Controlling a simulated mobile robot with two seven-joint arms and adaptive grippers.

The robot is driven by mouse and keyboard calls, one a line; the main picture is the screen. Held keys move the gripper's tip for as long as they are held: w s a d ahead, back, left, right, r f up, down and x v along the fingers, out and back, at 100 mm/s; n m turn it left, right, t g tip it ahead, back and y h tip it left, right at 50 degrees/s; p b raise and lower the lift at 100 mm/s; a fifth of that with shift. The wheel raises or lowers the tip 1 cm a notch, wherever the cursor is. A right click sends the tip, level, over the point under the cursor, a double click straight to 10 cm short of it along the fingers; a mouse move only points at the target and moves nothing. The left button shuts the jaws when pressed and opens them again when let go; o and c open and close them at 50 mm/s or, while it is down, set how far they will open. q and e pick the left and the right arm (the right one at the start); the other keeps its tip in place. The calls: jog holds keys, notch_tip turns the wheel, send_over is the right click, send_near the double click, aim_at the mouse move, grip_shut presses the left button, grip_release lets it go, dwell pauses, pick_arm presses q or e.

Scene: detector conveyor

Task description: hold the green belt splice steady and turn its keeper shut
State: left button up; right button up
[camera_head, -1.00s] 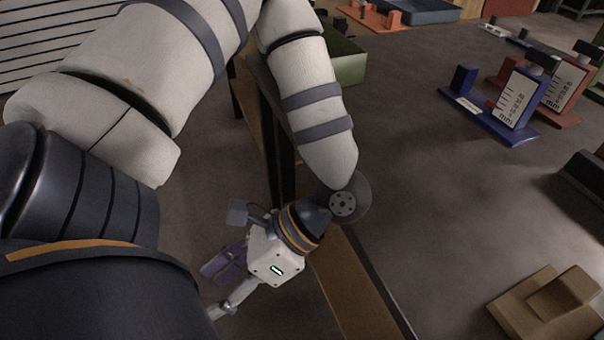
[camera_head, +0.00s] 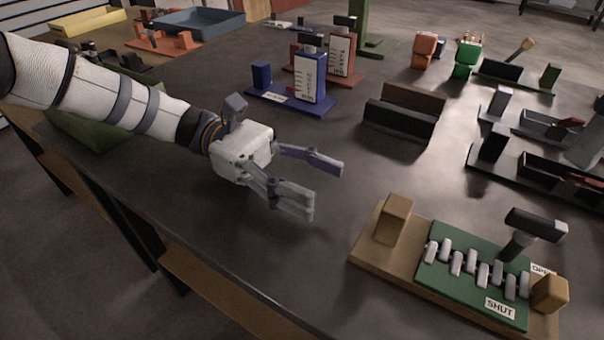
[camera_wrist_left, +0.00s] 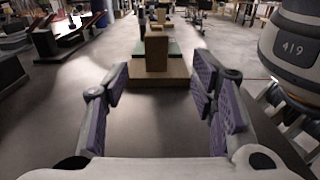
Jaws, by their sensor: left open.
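The green belt splice (camera_head: 433,283) lies on a tan base (camera_head: 378,250) at the lower right of the head view, with a row of white links across it. Its keeper (camera_head: 535,225) has a black T-shaped handle, standing beside the partly hidden OPEN label (camera_head: 541,269); the SHUT label (camera_head: 499,307) is at the near edge. My left gripper (camera_head: 326,188) is open and empty above the table, left of the tan base and apart from it. In the left wrist view, the tan end block (camera_wrist_left: 157,52) stands ahead between the open fingers (camera_wrist_left: 160,80). My right gripper does not show.
Blue (camera_head: 310,80) and red (camera_head: 341,55) gauge stands are behind my left gripper. A dark trough (camera_head: 400,122) stands beyond the splice, and black fixtures (camera_head: 535,165) are at the right. The table between my left gripper and the tan base is clear.

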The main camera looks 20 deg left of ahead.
aim_at(403, 216)
pick_arm(q)
jog(key=shift+w+d, duration=0.15)
jog(key=shift+d, duration=0.25)
jog(key=x, duration=1.1)
jog(key=shift+d, duration=0.2)
grip_shut()
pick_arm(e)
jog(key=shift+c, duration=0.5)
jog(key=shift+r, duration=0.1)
